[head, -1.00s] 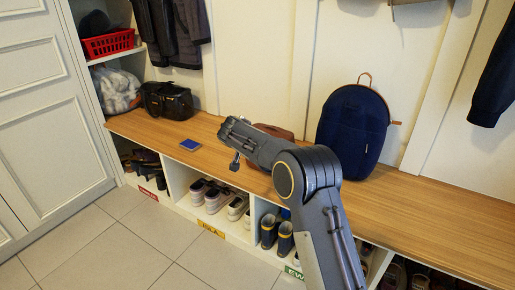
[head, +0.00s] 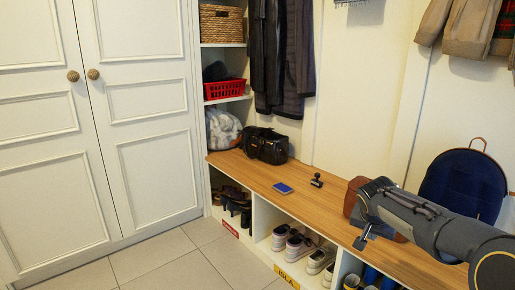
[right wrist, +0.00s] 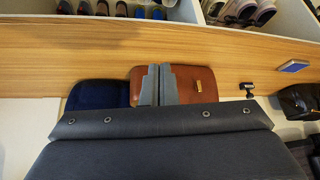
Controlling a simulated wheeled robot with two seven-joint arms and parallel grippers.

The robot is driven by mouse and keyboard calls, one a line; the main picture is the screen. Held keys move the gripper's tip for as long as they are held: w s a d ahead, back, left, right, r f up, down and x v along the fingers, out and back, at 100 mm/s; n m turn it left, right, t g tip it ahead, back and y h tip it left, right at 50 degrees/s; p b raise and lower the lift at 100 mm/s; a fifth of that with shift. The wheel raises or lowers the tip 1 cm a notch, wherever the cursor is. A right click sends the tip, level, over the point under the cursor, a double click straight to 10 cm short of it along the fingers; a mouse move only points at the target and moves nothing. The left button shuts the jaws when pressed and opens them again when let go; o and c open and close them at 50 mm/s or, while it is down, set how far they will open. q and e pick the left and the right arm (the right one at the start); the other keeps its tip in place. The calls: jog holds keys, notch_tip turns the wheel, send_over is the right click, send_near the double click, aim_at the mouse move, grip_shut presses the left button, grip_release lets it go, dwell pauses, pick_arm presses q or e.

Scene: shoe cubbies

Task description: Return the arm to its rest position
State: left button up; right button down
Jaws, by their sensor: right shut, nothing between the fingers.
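My right arm comes in from the lower right in the head view. Its gripper (head: 362,238) is over the wooden bench, in front of a brown leather bag (head: 351,196). In the right wrist view the two grey fingers (right wrist: 157,86) are together with nothing between them, and the brown bag (right wrist: 190,84) shows behind them. My left gripper is not in view.
The bench (head: 330,205) carries a dark blue backpack (head: 463,185), a small black object (head: 316,180), a blue booklet (head: 283,188) and a black bag (head: 266,145). Shoes (head: 292,243) fill the cubbies below. Floor tiles (head: 160,262) are clear.

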jog(key=s+a+r+n+y+p, duration=0.1)
jog(key=s+a+r+y, duration=0.1)
jog(key=s, duration=0.8)
jog(key=s+a+r+n+y, duration=0.1)
jog(key=s+a+n+y, duration=0.15)
jog(key=s, duration=0.85)
jog(key=s+a+f+n+y, duration=0.1)
jog(key=s+a+f, duration=0.1)
jog(key=s+a, duration=0.35)
jog(key=s+a+f+n+y, duration=0.1)
jog(key=s+a+f+y, duration=0.1)
jog(key=s, duration=0.7)
pick_arm(q)
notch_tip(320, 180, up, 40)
jog(key=p, duration=3.8)
jog(key=shift+p, duration=0.4)
pick_arm(e)
notch_tip(320, 180, up, 38)
jog(key=shift+s+t, duration=0.2)
jog(key=shift+t, duration=0.1)
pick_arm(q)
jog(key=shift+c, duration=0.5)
pick_arm(e)
jog(key=shift+n, duration=0.25)
